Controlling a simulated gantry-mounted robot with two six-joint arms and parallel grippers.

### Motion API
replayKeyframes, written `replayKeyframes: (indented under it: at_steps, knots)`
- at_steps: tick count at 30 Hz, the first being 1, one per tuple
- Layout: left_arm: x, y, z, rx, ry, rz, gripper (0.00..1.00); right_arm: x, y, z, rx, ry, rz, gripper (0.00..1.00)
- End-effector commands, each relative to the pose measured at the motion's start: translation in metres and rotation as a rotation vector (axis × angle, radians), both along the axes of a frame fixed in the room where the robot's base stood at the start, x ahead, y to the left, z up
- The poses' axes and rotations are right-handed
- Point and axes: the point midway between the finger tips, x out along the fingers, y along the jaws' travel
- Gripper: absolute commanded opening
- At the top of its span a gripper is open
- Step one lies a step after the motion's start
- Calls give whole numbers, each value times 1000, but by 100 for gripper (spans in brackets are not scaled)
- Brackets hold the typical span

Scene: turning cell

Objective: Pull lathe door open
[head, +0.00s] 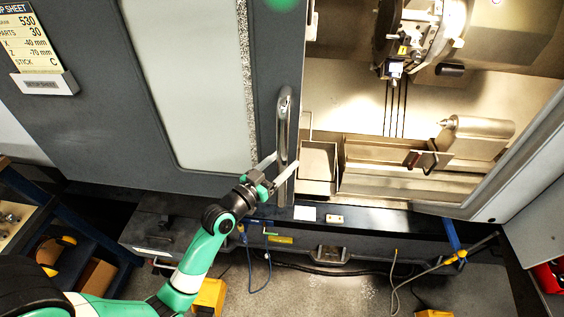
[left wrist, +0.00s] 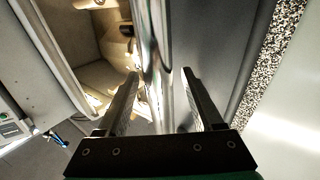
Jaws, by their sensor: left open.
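The lathe door (head: 205,80) is a dark grey panel with a pale window, on the left side of the machine in the head view. Its long metal handle (head: 284,130) stands upright along the door's right edge. To the right of the door the lathe interior is exposed. My left gripper (head: 278,168) is at the lower part of the handle with its fingers apart. In the left wrist view the handle (left wrist: 155,60) runs between the two open fingers (left wrist: 160,78). I cannot tell whether either finger touches it. My right gripper is in neither view.
Inside the lathe are a turret (head: 402,45), a tailstock (head: 480,135) and a metal tray (head: 317,165). A setup sheet (head: 28,40) is on the door's left. Below, a blue cable (head: 268,270) and yellow items lie near the floor. A shelf (head: 30,215) stands at lower left.

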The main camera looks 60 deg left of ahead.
Motion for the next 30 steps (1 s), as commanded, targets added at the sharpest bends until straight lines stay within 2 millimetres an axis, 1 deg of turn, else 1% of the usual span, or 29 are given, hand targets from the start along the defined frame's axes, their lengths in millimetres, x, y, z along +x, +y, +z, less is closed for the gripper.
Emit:
replayKeyframes:
  at_steps: [4,7,11,15,18,21,24,30]
  knots:
    - [-3,-1,0,0,0,0,68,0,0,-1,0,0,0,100]
    - [-13,-4,-1,0,0,2,68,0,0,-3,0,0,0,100]
    - [-40,-14,-3,-1,1,3,68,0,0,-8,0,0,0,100]
    - [-72,-26,-4,-1,1,3,68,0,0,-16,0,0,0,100]
    - [-91,-33,-4,-1,1,3,68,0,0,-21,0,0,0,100]
    - [-103,-38,-3,-1,2,2,68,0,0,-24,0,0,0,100]
    - [-108,-41,-1,0,0,1,68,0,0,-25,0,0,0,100]
    - [-109,-41,0,1,0,0,68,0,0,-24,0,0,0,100]
